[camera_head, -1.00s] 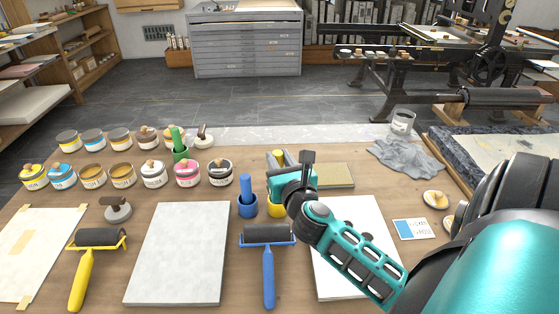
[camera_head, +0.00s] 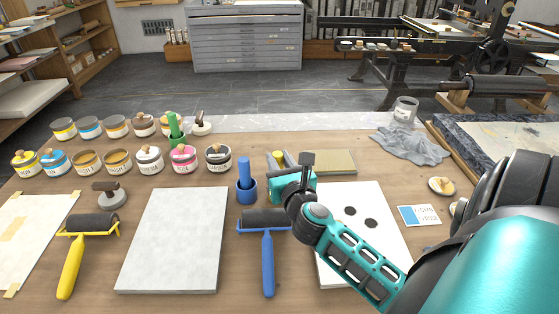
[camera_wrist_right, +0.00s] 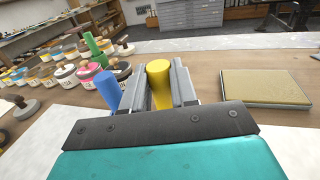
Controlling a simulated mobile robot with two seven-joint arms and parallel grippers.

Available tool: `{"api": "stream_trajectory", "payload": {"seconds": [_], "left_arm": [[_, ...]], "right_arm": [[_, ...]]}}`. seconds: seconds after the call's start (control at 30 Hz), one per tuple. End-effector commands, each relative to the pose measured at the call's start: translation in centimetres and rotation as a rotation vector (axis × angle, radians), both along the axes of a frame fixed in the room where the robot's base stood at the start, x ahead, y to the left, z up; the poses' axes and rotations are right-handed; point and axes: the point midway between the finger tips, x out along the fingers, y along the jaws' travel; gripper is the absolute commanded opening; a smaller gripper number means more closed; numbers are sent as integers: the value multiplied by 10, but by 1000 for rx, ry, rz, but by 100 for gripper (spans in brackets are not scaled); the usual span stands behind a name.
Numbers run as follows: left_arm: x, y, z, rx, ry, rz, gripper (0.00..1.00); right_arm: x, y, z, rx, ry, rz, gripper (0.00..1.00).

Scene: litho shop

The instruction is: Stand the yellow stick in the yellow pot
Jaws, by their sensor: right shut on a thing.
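The yellow stick (camera_head: 278,157) shows its top above my right gripper (camera_head: 279,163) in the head view. In the wrist view the yellow stick (camera_wrist_right: 160,84) stands between the grey fingers of my right gripper (camera_wrist_right: 161,92), which is shut on it. The stick's lower end is hidden. The yellow pot cannot be made out now; my right gripper covers the spot to the right of the blue pot (camera_head: 247,195). A blue stick (camera_head: 245,172) stands in the blue pot, and a green stick (camera_head: 174,126) stands behind. My left gripper is not in view.
Ink tins (camera_head: 150,160) stand in two rows at the left. A blue-handled roller (camera_head: 267,250) lies in front of the blue pot. A grey slab (camera_head: 175,245) and a dark-spotted white sheet (camera_head: 365,195) lie nearby. A tan block (camera_head: 330,162) lies behind the gripper.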

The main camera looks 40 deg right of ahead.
Motion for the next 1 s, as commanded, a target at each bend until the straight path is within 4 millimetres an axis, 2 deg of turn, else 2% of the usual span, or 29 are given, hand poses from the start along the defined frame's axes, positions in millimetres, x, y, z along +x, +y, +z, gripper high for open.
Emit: {"api": "stream_trajectory", "payload": {"seconds": [0.07, 0.1, 0.37, 0.73, 0.87, 1.0], "left_arm": [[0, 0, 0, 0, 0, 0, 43], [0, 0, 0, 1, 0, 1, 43], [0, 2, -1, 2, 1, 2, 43], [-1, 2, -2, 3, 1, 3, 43], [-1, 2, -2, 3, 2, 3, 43], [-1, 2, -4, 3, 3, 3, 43]], "right_arm": [[0, 0, 0, 0, -1, 0, 0], [0, 0, 0, 0, -1, 0, 31], [0, 0, 0, 0, 0, 0, 56], [-6, 3, 0, 1, 2, 0, 57], [-24, 11, 0, 3, 3, -1, 57], [-52, 23, 0, 2, 4, -3, 57]]}}
